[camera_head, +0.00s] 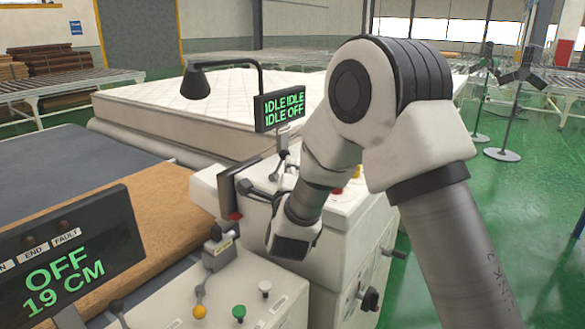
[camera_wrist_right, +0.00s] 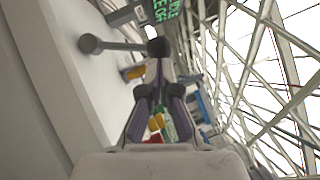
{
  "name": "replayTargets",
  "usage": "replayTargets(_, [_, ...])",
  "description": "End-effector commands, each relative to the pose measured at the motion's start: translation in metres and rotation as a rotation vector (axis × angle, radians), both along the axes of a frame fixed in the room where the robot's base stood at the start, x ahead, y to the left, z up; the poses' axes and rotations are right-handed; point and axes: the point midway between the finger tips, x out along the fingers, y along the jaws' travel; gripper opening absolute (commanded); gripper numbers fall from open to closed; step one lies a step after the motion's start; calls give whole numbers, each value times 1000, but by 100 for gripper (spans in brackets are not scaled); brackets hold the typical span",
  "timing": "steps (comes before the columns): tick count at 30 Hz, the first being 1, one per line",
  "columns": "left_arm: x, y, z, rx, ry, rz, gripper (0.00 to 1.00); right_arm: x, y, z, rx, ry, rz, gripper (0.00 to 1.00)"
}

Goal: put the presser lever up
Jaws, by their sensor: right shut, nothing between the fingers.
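My right gripper (camera_wrist_right: 160,85) shows in the right wrist view with its fingers together and nothing between them. In the head view my right arm covers much of it, beside the white control box. My left gripper is not in view.
A display reading IDLE and OFF (camera_head: 280,108) stands behind the gripper, before the white mattress (camera_head: 235,95). A nearer panel (camera_head: 70,270) reads OFF, 19 CM. A yellow knob (camera_head: 199,312) and a green button (camera_head: 239,312) are at the front.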

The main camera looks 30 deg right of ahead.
Motion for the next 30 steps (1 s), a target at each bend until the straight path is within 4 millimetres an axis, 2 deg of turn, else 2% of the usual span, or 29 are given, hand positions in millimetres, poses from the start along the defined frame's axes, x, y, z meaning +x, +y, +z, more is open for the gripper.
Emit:
replayTargets(11, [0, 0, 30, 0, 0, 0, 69, 13, 5, 21, -80, 192, 1, 0])
replayTargets(21, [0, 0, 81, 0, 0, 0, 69, 36, 15, 37, -204, 490, 1, 0])
replayTargets(27, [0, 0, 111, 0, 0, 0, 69, 49, 21, 39, -272, 658, 2, 0])
replayTargets(30, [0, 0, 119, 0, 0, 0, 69, 56, 23, 37, -302, 729, 2, 0])
